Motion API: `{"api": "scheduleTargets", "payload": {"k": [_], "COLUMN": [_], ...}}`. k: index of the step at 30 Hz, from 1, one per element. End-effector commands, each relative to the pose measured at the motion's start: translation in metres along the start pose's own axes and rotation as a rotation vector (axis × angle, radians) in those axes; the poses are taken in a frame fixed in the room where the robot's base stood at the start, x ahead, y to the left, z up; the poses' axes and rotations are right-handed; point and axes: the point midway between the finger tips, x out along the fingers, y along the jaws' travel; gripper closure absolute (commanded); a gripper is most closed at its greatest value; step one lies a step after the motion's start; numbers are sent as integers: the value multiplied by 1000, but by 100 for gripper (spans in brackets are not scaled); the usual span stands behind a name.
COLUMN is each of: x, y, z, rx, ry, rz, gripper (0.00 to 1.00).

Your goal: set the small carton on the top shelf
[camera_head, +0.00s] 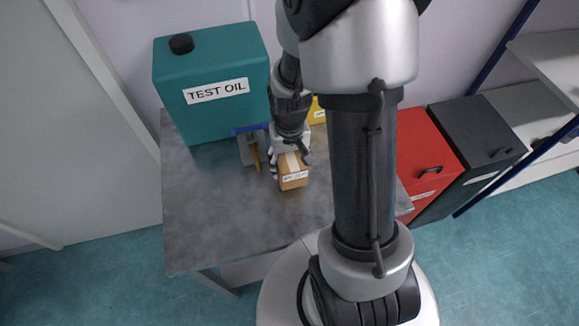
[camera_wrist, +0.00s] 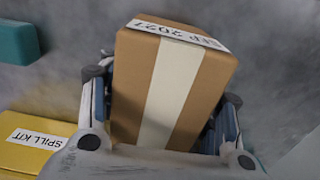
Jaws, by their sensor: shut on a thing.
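The small carton (camera_head: 294,172) is a brown box with a pale tape strip and a white label. It is at the grey table, in front of the teal oil container. My gripper (camera_head: 290,158) is shut on it from above. In the wrist view the carton (camera_wrist: 172,88) sits between the two fingers of my gripper (camera_wrist: 165,120), tilted in the picture, its label reading "SEP 2027". I cannot tell whether its bottom touches the table. A shelf unit (camera_head: 550,55) with pale boards and blue posts stands at the right edge; its upper part is cut off.
A teal "TEST OIL" container (camera_head: 215,115) and a blue-grey tool (camera_head: 250,147) are on the table (camera_head: 215,215). A yellow "SPILL KIT" box (camera_wrist: 35,145) is close to my gripper. Red (camera_head: 428,150) and black (camera_head: 470,140) bins stand between table and shelf. The table's front left is clear.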

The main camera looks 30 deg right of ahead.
Motion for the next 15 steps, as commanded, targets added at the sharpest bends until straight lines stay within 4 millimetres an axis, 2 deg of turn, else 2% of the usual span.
{"api": "scheduleTargets", "payload": {"k": [1,3,14,15], "x": [12,18,21,22], "y": [0,0,0,0], "z": [0,0,0,0], "rx": [0,0,0,0], "ry": [-2,-1,1,0], "rz": [0,0,0,0], "gripper": [79,79,79,41]}}
